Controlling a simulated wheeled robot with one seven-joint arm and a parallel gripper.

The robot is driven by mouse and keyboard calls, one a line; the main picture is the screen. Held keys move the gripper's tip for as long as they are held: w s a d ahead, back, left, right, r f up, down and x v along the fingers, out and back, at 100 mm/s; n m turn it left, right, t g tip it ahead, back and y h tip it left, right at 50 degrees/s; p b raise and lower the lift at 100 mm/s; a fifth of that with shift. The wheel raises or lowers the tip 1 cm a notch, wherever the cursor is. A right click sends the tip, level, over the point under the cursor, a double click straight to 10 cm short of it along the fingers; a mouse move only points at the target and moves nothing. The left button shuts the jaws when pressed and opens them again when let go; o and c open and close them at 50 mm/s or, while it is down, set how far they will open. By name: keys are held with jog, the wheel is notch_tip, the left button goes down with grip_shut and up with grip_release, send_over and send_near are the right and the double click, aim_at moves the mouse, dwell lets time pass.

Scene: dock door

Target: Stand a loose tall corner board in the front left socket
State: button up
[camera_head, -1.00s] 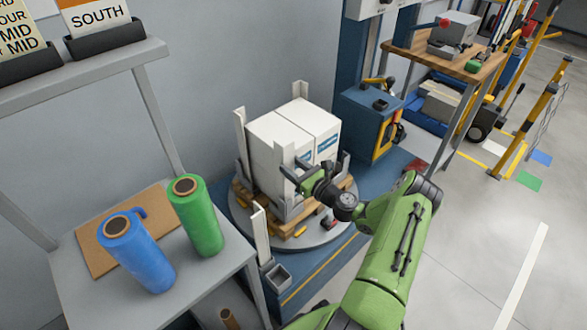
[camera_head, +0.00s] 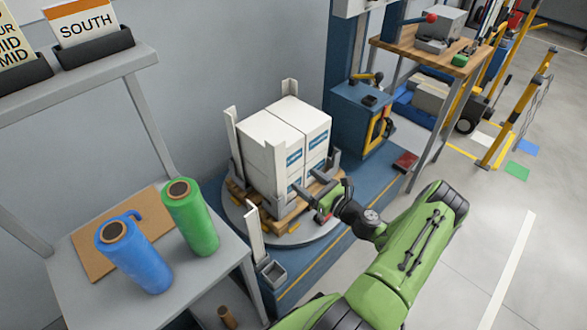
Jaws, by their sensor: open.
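White boxes (camera_head: 262,128) are stacked on a wooden pallet (camera_head: 238,190) on a round grey turntable (camera_head: 300,236). A tall pale corner board (camera_head: 279,174) stands upright at the near corner of the stack, its foot at a grey socket (camera_head: 281,208). Other boards stand at the left corner (camera_head: 232,140) and the back corner (camera_head: 289,87). Another pale board (camera_head: 255,232) stands apart, at a grey open holder (camera_head: 273,271) in front of the turntable. My gripper (camera_head: 308,182) is open and empty, just right of the near-corner board, apart from it as far as I can tell.
A grey table (camera_head: 205,270) at left carries a blue roll (camera_head: 133,258) and a green roll (camera_head: 191,217). A blue cabinet (camera_head: 358,118) and a wooden-topped bench (camera_head: 430,55) stand behind on the right. The floor at right is mostly clear.

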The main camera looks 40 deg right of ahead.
jog(key=s+a+r+n+g+y, duration=0.1)
jog(key=a+r+n+g, duration=0.3)
jog(key=a+n, duration=0.25)
jog(key=a+r+n+g+y, duration=0.2)
jog(key=a+r+n+g, duration=0.15)
jog(key=a+n, duration=0.35)
jog(key=s+a+r+n+g+y, duration=0.1)
jog(key=a+r+n+g, duration=0.2)
jog(key=a+n+g, duration=0.4)
jog(key=s+a+r+n+t+h, duration=0.1)
jog(key=s+a+r+n+h, duration=0.1)
jog(key=s+r+n, duration=0.5)
jog(key=s+a+r+n+t+h, duration=0.1)
jog(key=s+a+r+n+h, duration=0.1)
jog(key=s+r+n+h, duration=0.2)
jog(key=s+r+n, duration=0.3)
jog(key=s, duration=0.5)
jog(key=shift+s+a+h, duration=0.3)
jog(key=shift+a, duration=0.1)
notch_tip(320, 180, up, 11)
jog(key=p, duration=1.1)
jog(key=shift+r, duration=0.15)
